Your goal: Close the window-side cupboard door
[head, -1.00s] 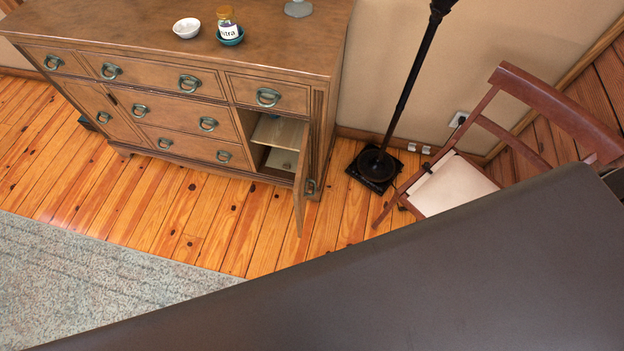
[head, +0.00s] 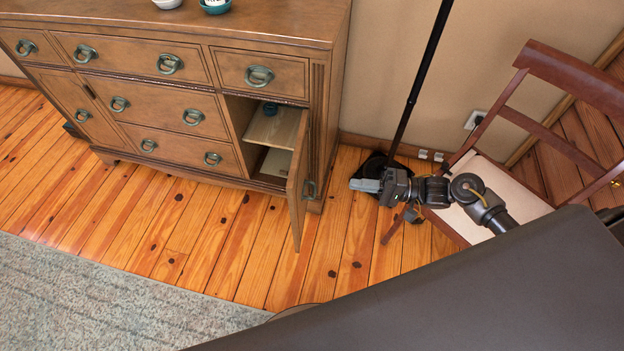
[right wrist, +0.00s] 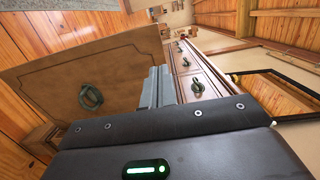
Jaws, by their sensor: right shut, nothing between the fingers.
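The wooden cupboard (head: 328,75) has an open door (head: 298,185) at its right end, swung out toward me. The door's outer face with its ring handle (right wrist: 91,97) shows in the right wrist view. My left gripper is not in view.
A chair (head: 520,112) and a black floor lamp (head: 418,85) stand right of the cupboard, close to my right arm. Bowls (head: 215,5) sit on the cupboard top. The wooden floor (head: 200,230) before the door is clear, with a rug (head: 90,300) at left.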

